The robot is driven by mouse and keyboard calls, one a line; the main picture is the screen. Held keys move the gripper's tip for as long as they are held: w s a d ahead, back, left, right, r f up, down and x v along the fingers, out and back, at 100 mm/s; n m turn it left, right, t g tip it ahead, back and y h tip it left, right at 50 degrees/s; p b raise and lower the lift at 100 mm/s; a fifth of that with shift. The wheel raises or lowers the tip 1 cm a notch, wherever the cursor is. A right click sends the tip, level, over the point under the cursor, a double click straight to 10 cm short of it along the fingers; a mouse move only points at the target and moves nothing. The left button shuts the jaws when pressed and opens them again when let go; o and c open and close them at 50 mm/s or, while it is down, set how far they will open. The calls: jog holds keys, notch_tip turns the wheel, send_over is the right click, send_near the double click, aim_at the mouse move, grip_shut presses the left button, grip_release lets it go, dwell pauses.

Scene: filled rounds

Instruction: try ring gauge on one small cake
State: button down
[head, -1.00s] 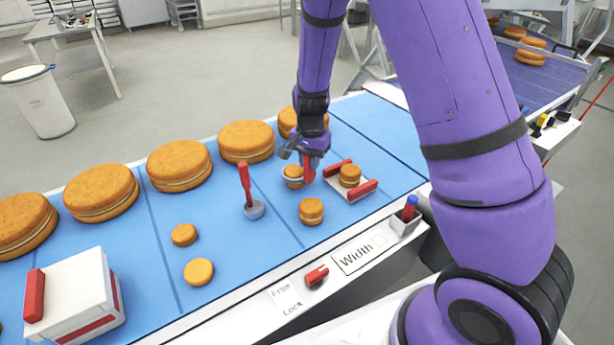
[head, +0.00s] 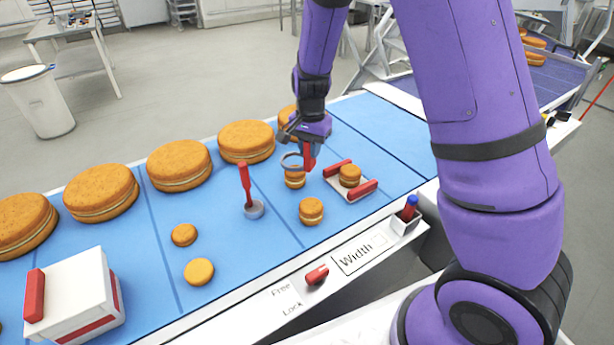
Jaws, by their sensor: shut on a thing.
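My gripper (head: 308,140) is shut on the red handle of the ring gauge (head: 291,162), a thin grey ring. The ring is at the top of one small filled cake (head: 295,181) on the blue belt, slightly above it; whether it touches the cake's top edge I cannot tell. Another small cake (head: 311,211) stands nearer on the belt. A third small cake (head: 350,175) sits between the red jaws of a white width gauge (head: 337,167).
Large filled rounds (head: 180,165) line the belt's far side. A red-handled tool with a grey disc foot (head: 254,209), two small rounds (head: 198,271) and a white box (head: 85,305) with a red handle stand to the left. A holder with pens (head: 404,222) is at the right edge.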

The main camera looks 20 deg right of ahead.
jog(key=shift+r, duration=1.2)
